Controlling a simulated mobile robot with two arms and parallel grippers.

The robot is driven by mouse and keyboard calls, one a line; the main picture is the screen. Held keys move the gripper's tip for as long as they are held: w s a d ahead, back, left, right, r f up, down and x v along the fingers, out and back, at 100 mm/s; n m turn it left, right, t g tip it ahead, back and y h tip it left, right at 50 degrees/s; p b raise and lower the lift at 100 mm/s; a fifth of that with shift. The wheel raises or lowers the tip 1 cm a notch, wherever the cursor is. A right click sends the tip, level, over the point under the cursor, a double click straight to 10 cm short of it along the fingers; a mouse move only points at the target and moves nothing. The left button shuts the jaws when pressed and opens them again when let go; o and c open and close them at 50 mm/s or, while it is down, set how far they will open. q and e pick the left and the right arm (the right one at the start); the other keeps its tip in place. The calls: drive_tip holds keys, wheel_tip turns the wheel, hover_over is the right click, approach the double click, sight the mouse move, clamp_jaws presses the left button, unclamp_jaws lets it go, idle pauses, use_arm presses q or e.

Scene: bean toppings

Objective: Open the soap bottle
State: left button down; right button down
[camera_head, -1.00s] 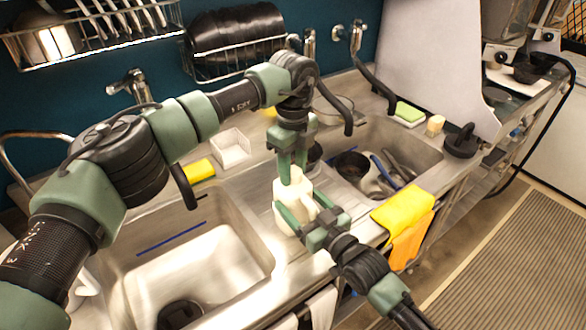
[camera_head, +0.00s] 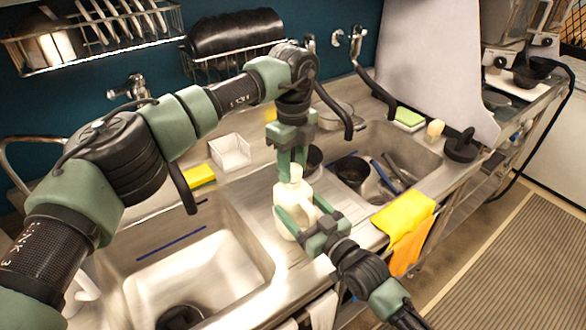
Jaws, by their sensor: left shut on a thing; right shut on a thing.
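The soap bottle (camera_head: 297,199) is a cream-white jug with a handle. It stands upright on the steel counter between the two sinks. My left gripper (camera_head: 292,170) comes down from above and is shut on the bottle's cap (camera_head: 295,174) at the top. My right gripper (camera_head: 298,219) comes in from the lower right and is shut around the bottle's body. The gripper fingers hide parts of the cap and the body.
A white square container (camera_head: 230,152), a yellow sponge (camera_head: 199,176) and a yellow cloth (camera_head: 404,213) are nearby. A faucet (camera_head: 130,88) stands behind.

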sight(293, 168)
use_arm(q)
drive_tip(key=shift+r, duration=2)
use_arm(e)
unclamp_jaws()
drive_tip(key=shift+s+d, duration=0.1)
